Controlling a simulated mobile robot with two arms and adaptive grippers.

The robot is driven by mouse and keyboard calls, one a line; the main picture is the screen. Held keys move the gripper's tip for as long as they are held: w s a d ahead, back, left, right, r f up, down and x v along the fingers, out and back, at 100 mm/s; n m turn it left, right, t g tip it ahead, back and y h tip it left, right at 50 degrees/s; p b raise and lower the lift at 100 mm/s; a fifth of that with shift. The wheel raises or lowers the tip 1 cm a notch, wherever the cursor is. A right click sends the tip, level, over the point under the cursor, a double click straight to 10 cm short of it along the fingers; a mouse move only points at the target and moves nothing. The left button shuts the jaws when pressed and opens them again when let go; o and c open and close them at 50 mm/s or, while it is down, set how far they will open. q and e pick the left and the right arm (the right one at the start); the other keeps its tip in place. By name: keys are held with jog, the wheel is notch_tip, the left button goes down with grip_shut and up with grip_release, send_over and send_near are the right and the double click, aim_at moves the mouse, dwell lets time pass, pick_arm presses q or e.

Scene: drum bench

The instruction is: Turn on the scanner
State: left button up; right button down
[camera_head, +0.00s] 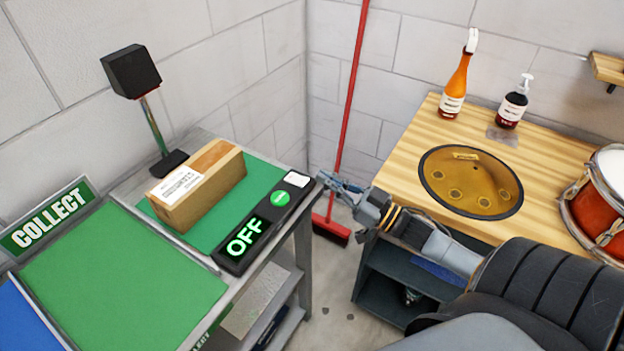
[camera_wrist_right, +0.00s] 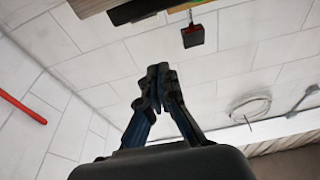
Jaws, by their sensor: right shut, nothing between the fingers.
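The scanner (camera_head: 131,72) is a black box head on a thin post with a black foot, at the back left of the bench. It also shows in the right wrist view (camera_wrist_right: 192,36). A black control panel (camera_head: 226,259) lies along the bench's right edge. Its display (camera_head: 245,237) reads OFF in glowing green, and a round green button (camera_head: 280,197) sits beyond it. My right gripper (camera_head: 322,178) is shut and empty, just right of the panel's far end. Its closed fingers (camera_wrist_right: 158,76) show in the right wrist view. My left gripper is not in view.
A cardboard box (camera_head: 212,190) with a white label lies on the green mat under the scanner. A green COLLECT area (camera_head: 115,275) is at left. A red broom (camera_head: 350,110) leans in the corner. A wooden table (camera_head: 400,165) at right holds bottles and drums.

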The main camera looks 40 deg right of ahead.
aim_at(297, 179)
jog(key=p+x, duration=0.1)
jog(key=x, duration=0.4)
jog(key=shift+r, duration=0.1)
notch_tip(297, 179, down, 3)
jog(key=shift+s+d+r, duration=0.1)
jog(key=shift+s+f, duration=0.2)
jog(key=shift+f, duration=0.55)
